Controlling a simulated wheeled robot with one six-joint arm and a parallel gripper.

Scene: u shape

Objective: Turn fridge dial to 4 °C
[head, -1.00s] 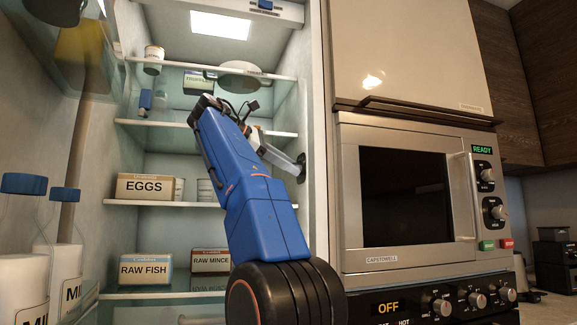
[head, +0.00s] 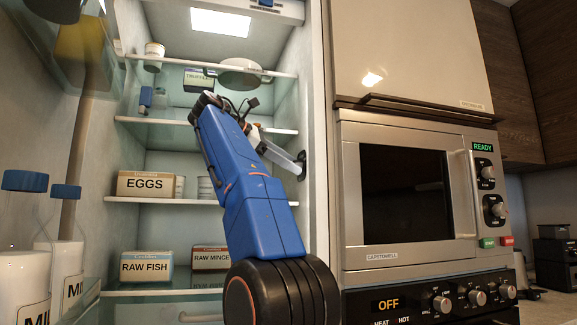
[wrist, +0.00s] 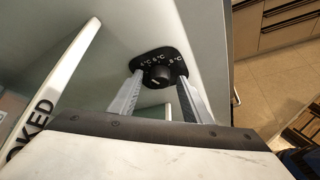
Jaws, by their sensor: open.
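The fridge dial is a round black knob (wrist: 158,76) on a black plate with white °C marks, on a pale fridge wall in the wrist view. My gripper (wrist: 159,80) is open, with one finger on each side of the knob. I cannot tell whether the fingers touch it. In the head view my gripper (head: 292,164) reaches the fridge's right inner wall, where the dark dial plate (head: 303,165) shows partly behind the fingers.
Fridge shelves hold an eggs box (head: 146,184), a raw fish box (head: 146,266) and a raw mince box (head: 209,257). Milk bottles (head: 25,275) stand at left. A microwave (head: 405,200) is right of the fridge. A white shelf edge (wrist: 65,75) lies left of the gripper.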

